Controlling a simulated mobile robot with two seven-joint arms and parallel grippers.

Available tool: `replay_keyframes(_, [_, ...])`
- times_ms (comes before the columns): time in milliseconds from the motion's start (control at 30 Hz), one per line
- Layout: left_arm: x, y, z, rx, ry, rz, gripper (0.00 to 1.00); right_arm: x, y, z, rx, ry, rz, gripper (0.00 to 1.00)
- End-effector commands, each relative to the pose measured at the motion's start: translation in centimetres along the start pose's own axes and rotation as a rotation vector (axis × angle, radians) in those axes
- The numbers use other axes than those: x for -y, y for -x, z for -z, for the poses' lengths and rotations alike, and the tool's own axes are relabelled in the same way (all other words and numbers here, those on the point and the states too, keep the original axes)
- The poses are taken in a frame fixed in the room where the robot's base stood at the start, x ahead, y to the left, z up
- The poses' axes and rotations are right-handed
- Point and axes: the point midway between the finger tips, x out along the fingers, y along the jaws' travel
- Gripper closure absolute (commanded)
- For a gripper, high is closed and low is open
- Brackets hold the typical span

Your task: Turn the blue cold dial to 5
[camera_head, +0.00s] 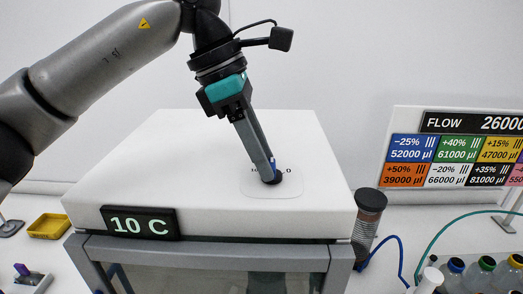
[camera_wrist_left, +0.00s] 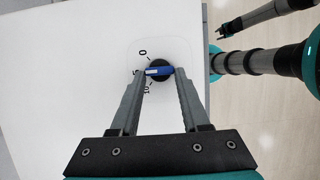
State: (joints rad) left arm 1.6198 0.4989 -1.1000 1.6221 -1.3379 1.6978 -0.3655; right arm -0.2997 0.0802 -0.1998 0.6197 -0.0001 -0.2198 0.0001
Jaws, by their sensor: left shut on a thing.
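The cold dial (camera_wrist_left: 160,64) is a round black knob with a blue bar (camera_wrist_left: 158,71) across it, set in a pale plate on top of a white box. My left gripper (camera_head: 270,172) reaches down onto it from above and is shut on the blue bar, one finger at each end. In the left wrist view the bar lies nearly level, its white-marked end to the left, towards the 5 mark, which the left finger partly hides. The 0 and 10 marks show above and below. The display (camera_head: 139,223) on the box front reads 10 C.
My right gripper (camera_wrist_left: 226,28) is beyond the box's edge; its jaws are too small to judge. A dark cylinder (camera_head: 368,218) stands right of the box, near blue and green hoses and several bottles (camera_head: 480,272). A yellow tray (camera_head: 48,226) is at left. The box top is otherwise clear.

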Motion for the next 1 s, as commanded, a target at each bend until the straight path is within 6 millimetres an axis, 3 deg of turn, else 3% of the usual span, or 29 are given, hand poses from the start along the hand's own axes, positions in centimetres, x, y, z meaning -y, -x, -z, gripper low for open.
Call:
replay_keyframes(367, [-0.05, 0.15, -0.12, 0.004, -0.006, -0.002, 1.0, 0.04, 0.03, -0.02, 0.0, 0.0, 0.001, 0.5])
replay_keyframes(400, [-0.05, 0.15, -0.12, 0.004, -0.006, -0.002, 0.53, 0.05, 0.03, -0.02, 0.0, 0.0, 0.001, 0.5])
replay_keyframes(667, [-0.03, 0.07, -0.06, 0.002, -0.005, -0.001, 0.24, 0.06, 0.02, -0.02, 0.0, 0.0, 0.001, 0.5])
replay_keyframes(1000, [-0.02, 0.04, -0.02, 0.0, -0.004, 0.001, 0.24, 0.06, 0.02, -0.02, 0.0, 0.0, 0.001, 0.5])
